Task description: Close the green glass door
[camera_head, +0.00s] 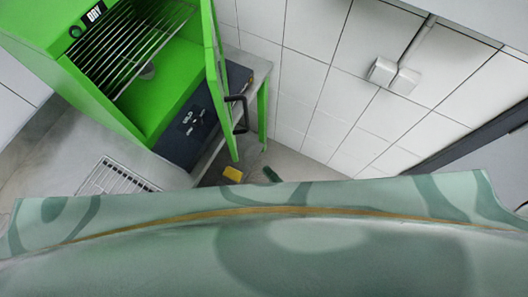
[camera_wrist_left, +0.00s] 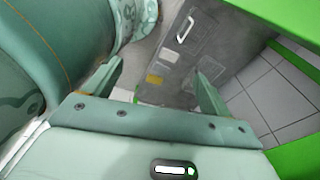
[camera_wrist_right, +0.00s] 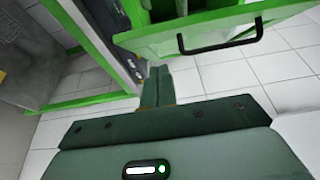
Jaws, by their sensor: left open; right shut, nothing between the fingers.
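The green glass door (camera_head: 213,75) stands open at the front of the green cabinet (camera_head: 108,103) in the head view, seen nearly edge-on. Its black handle (camera_head: 237,114) is on the right-hand face. In the right wrist view the door (camera_wrist_right: 150,45) and handle (camera_wrist_right: 220,46) are just beyond the fingertips. My right gripper (camera_wrist_right: 157,72) is shut and empty, close to the door's edge; contact cannot be told. Only its dark tip (camera_head: 271,175) shows in the head view. My left gripper (camera_wrist_left: 158,68) is open and empty, facing a grey metal cabinet front.
The cabinet holds wire racks (camera_head: 130,45). A metal grate (camera_head: 118,178) lies at the left. White tiled wall with a socket box (camera_head: 393,75) is on the right. My green body covers the bottom.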

